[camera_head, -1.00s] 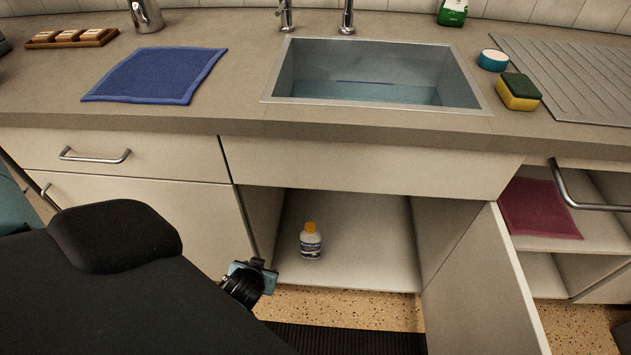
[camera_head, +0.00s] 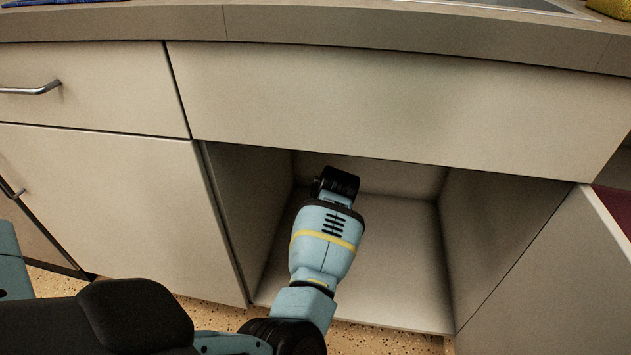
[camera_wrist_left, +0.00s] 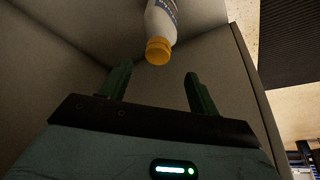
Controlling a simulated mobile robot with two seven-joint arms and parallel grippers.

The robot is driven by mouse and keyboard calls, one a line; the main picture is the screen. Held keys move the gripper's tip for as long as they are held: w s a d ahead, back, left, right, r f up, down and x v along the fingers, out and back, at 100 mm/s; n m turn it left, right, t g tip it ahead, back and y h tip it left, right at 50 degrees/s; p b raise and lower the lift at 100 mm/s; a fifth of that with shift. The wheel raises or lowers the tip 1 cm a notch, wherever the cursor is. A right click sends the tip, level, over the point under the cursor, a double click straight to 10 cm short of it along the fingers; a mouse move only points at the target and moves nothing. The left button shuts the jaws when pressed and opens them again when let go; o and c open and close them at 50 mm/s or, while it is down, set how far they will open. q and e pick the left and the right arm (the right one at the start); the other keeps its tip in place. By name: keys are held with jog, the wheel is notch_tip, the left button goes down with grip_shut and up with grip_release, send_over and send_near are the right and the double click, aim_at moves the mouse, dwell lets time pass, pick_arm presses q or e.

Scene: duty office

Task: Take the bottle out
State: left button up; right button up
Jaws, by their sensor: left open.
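The bottle (camera_wrist_left: 163,16) is white with an orange cap and a dark label; it shows at the top of the left wrist view. In the head view it is hidden behind my left arm. My left gripper (camera_wrist_left: 156,75) is open, its two fingers apart. The bottle's cap lies just beyond the fingertips, in line with the gap between them; I see no contact. In the head view my left arm reaches into the open cabinet (camera_head: 400,270) under the sink, and its fingers are hidden. My right gripper is not in view.
Cabinet side walls stand close on both sides. The open cabinet door (camera_head: 575,275) is at the right. The counter (camera_head: 400,33) and a front panel (camera_head: 400,105) lie above the opening. A closed drawer with a handle (camera_head: 32,90) is at the left.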

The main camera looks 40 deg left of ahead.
pick_arm(q)
jog(key=shift+b+x, duration=0.7)
jog(key=shift+x, duration=0.45)
jog(key=shift+w+f, duration=0.1)
jog(key=shift+w, duration=0.15)
jog(key=shift+f+b, duration=0.35)
jog(key=b+x, duration=0.2)
jog(key=x, duration=0.2)
jog(key=shift+b, duration=0.4)
jog(key=shift+a+f, duration=0.15)
jog(key=c, duration=0.4)
grip_shut()
